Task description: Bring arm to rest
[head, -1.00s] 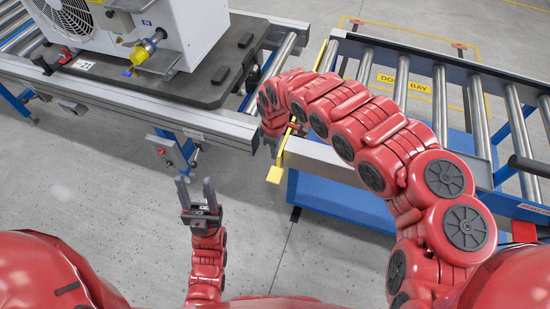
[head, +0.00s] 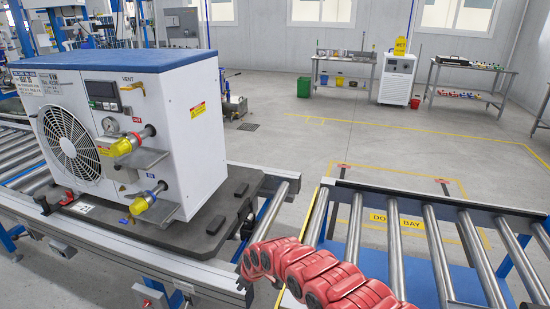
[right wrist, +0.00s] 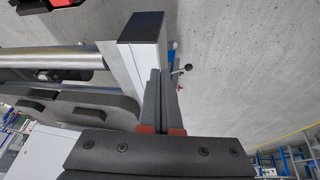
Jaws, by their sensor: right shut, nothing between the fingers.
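My right arm (head: 320,275) is red and jointed, and enters the head view from the bottom. Its right gripper (right wrist: 160,78) shows in the right wrist view with its two dark fingers together and nothing between them. In the head view the gripper is mostly hidden at the arm's far end, by the gap between the two conveyors. In the wrist view the fingers overlap a pale metal rail end (right wrist: 143,50) with a dark cap; I cannot tell whether they touch. My left gripper is out of view.
A white pump unit (head: 180,125) with a fan grille and yellow-capped fittings stands on a dark pallet (head: 235,200) on the left conveyor. The right roller conveyor (head: 440,255) lies beside my arm. Open floor (head: 290,140) lies behind, with tables and a white cabinet farther back.

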